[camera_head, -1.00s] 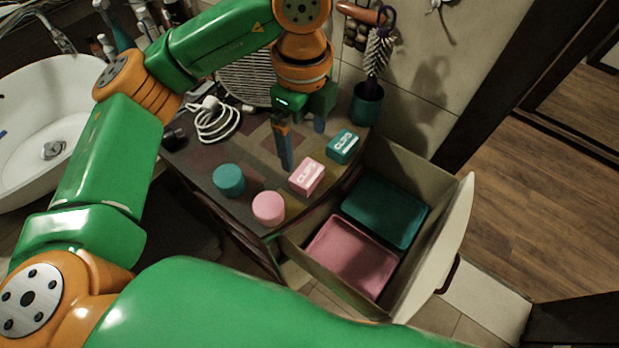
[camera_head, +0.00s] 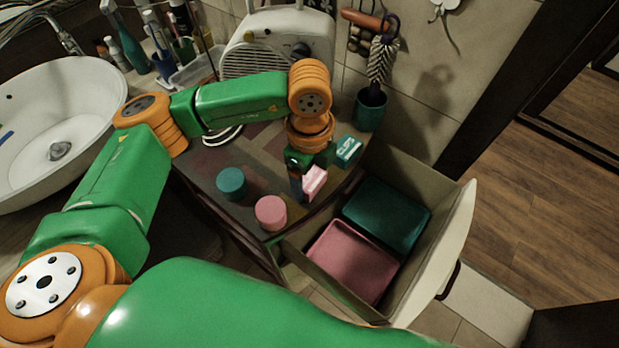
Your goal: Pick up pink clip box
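The pink clip box (camera_head: 316,182) sits on the dark cabinet top, near its front right edge. It is partly covered by my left gripper (camera_head: 303,186), which points down over it from above. One dark finger shows at the box's left side; the other finger is hidden. I cannot tell whether the finger touches the box or how wide the gripper is. The teal clip box (camera_head: 349,150) stands just behind and to the right. My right gripper is not in view.
A teal round container (camera_head: 231,182) and a pink round container (camera_head: 270,212) stand left of the clip box. The open drawer holds a teal tray (camera_head: 386,213) and a pink tray (camera_head: 352,262). A green brush holder (camera_head: 370,108) and white heater (camera_head: 275,45) stand behind.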

